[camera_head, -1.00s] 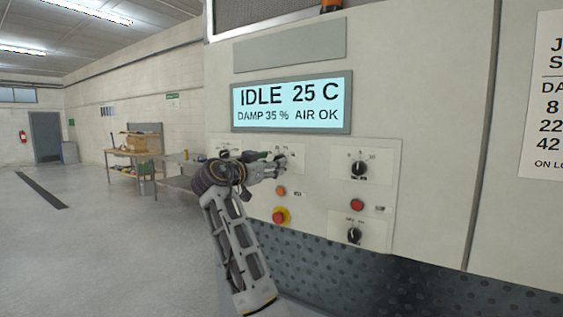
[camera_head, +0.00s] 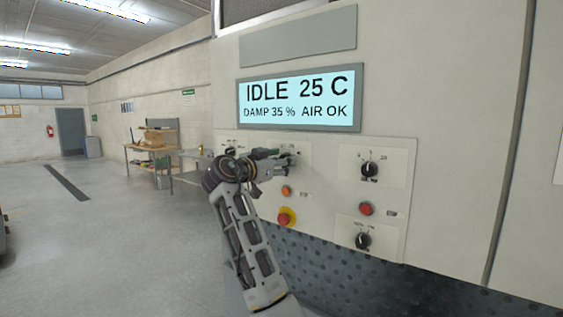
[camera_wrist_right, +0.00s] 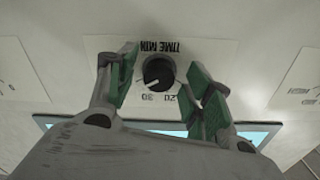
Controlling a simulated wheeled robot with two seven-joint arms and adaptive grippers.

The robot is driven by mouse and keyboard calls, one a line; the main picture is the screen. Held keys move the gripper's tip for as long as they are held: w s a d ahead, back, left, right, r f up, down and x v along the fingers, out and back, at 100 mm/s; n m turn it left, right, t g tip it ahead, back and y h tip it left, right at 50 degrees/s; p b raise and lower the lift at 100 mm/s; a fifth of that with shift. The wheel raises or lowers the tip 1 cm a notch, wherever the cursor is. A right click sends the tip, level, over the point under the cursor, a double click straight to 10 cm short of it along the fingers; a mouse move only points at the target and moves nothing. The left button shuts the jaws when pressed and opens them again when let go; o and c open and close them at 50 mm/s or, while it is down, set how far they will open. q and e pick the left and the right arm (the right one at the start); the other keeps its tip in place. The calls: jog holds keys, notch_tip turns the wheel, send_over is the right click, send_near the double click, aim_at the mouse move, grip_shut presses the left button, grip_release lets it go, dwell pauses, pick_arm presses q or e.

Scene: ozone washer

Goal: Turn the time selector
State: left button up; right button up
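The time selector is a round black knob (camera_wrist_right: 158,72) with a white pointer line on a pale plate (camera_wrist_right: 215,48) marked TIME MIN, which appears upside down in the right wrist view. The pointer line lies toward the 30 side of the dial. My right gripper (camera_wrist_right: 162,70) is open, with one green-padded finger on each side of the knob and gaps visible between pads and knob. In the head view my right gripper (camera_head: 280,160) is at the panel and mostly hides this knob. My left gripper is not in view.
A display (camera_head: 300,98) reads IDLE 25 C above the panel. A workbench (camera_head: 155,160) stands far left; the floor is clear.

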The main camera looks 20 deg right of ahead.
jog(key=c, duration=1)
jog(key=shift+n, duration=0.4)
jog(key=shift+r+n+p, duration=0.1)
jog(key=shift+n+p, duration=2.7)
jog(key=shift+n, duration=4.8)
